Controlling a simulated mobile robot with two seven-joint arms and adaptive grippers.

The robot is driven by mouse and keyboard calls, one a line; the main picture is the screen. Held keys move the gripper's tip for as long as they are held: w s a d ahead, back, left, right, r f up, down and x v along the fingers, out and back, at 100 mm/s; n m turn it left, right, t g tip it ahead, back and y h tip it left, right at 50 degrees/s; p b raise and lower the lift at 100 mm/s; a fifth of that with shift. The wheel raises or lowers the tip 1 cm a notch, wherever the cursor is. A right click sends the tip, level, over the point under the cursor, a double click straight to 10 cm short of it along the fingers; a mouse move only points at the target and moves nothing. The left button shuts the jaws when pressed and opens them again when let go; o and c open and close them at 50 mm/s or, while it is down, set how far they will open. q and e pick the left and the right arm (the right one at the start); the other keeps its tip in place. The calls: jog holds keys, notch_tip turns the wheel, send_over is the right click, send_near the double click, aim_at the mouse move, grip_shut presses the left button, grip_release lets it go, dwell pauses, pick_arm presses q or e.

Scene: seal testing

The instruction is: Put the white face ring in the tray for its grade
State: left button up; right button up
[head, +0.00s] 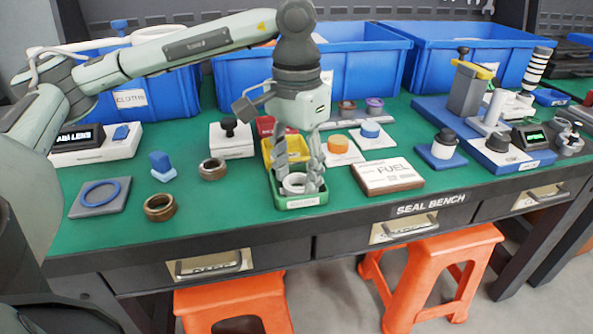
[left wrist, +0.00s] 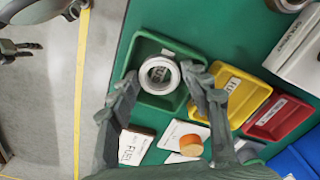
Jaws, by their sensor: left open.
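The white face ring (left wrist: 144,78) lies flat in the green tray (left wrist: 146,46) in the left wrist view, nearer one end. In the head view the ring (head: 293,189) and the green tray (head: 303,201) are at the front edge of the bench. My left gripper (head: 298,184) points down over this tray, its fingers open on either side of the ring. The left gripper also shows in the left wrist view (left wrist: 162,88); whether a finger touches the ring is unclear. Dark parts at that view's left edge may be my right gripper, cut off.
A yellow tray (head: 268,146) and a red tray (head: 266,121) stand behind the green one. Bronze rings (head: 160,208) lie left. Blue bins (head: 350,50) line the back.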

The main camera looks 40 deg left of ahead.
aim_at(297, 181)
pick_arm(q)
notch_tip(297, 181, up, 12)
jog(key=p, duration=0.1)
pick_arm(e)
notch_tip(297, 181, down, 4)
jog(key=shift+a+f, duration=0.1)
pick_arm(q)
jog(key=shift+s, duration=0.1)
pick_arm(e)
jog(key=shift+s, duration=0.15)
